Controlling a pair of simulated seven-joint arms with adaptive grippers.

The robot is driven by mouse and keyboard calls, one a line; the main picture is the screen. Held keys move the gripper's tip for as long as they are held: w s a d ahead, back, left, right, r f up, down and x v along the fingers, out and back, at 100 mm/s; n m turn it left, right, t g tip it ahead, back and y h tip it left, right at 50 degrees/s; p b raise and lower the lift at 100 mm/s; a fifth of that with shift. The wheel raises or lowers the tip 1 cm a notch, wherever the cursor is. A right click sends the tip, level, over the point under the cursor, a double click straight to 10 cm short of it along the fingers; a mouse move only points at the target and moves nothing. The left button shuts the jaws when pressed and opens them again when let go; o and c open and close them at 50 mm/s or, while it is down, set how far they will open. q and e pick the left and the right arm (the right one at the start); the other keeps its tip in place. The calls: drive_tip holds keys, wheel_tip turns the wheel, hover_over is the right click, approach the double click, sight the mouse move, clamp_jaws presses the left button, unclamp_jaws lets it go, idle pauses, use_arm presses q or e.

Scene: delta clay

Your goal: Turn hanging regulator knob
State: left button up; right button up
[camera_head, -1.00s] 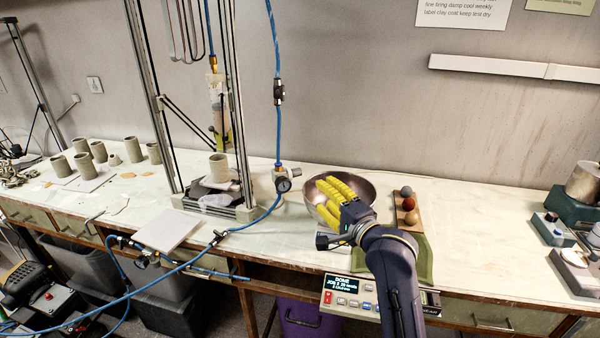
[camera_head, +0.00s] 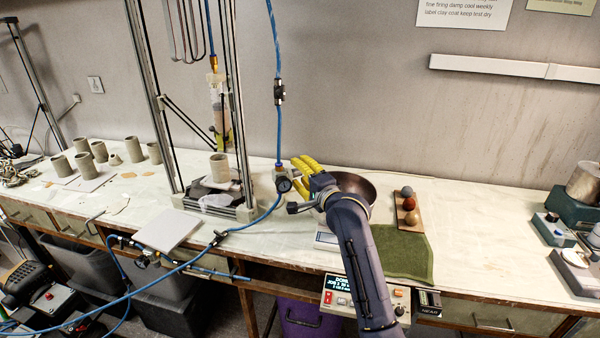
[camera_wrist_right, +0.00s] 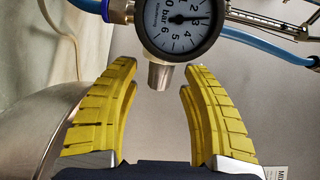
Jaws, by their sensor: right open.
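The hanging regulator (camera_head: 283,183) is on a blue hose above the table, left of a metal bowl. In the right wrist view its round gauge (camera_wrist_right: 180,22) shows at the top, dial facing the camera. A short grey metal cylinder (camera_wrist_right: 160,76) sticks out below the gauge; I cannot tell whether this is the knob. My right gripper (camera_head: 296,174) has yellow ribbed fingers and is beside the regulator. In the right wrist view the gripper (camera_wrist_right: 160,70) is open, its fingertips on either side of the cylinder and apart from it. My left gripper is not in view.
The metal bowl (camera_head: 356,184) stands behind my right forearm. A board with coloured balls (camera_head: 409,204) and a green cloth (camera_head: 405,255) lie to its right. A frame (camera_head: 240,130) with a clay cylinder (camera_head: 219,167) stands left of the regulator. Blue hoses cross the table's front.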

drive_tip(key=shift+w+a, duration=0.1)
drive_tip(key=shift+w, duration=0.05)
clamp_jaws()
idle(0.4)
drive_tip(key=shift+t+y, duration=0.4)
drive_tip(key=shift+t, duration=0.2)
unclamp_jaws()
